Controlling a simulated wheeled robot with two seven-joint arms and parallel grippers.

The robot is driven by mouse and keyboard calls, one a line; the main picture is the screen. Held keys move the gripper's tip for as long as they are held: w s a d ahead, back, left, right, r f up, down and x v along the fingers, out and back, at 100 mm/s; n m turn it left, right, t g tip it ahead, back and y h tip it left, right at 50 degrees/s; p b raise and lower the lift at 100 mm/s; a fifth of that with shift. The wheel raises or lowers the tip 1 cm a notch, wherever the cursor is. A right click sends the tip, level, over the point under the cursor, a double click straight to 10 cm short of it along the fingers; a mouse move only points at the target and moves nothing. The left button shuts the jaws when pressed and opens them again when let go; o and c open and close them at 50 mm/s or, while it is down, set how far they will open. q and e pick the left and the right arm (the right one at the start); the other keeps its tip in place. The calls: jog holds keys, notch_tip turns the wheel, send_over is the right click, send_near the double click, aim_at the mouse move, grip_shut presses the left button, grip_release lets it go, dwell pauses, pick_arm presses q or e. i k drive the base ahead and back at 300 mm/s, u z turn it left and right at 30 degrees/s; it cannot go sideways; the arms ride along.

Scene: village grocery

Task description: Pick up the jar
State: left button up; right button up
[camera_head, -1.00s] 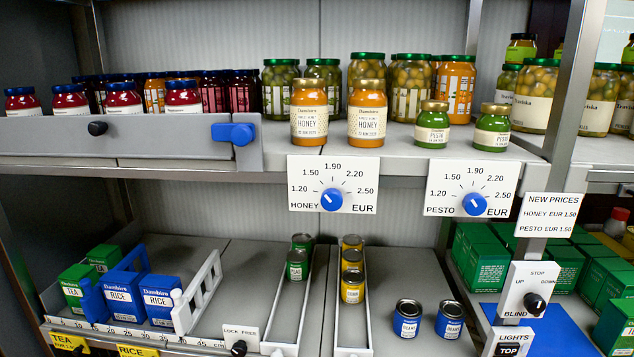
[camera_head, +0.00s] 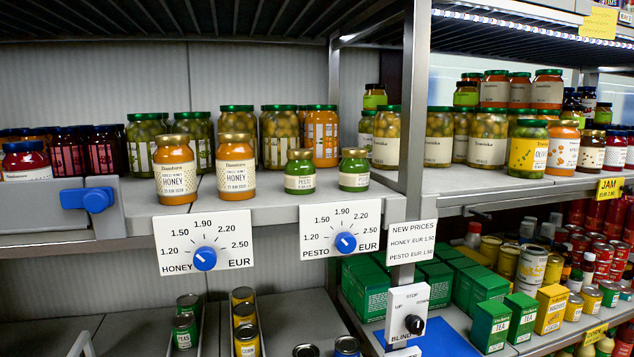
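Several jars stand on the upper shelf, and I cannot tell which one is the jar meant. On the right bay stand a yellow-labelled olive jar (camera_head: 527,148) and an orange jar (camera_head: 563,148). Neither gripper is in view.
A metal post (camera_head: 413,110) divides the bays. Price dials for honey (camera_head: 205,258) and pesto (camera_head: 346,242) hang on the shelf edge. A blue-knobbed sliding panel (camera_head: 60,210) fronts the left jars. Green boxes (camera_head: 487,322) and a blind switch (camera_head: 408,316) are lower right.

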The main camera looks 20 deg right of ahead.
aim_at(354, 168)
jog(key=u, duration=0.95)
jog(key=i, duration=0.7)
jog(key=z, duration=2.3)
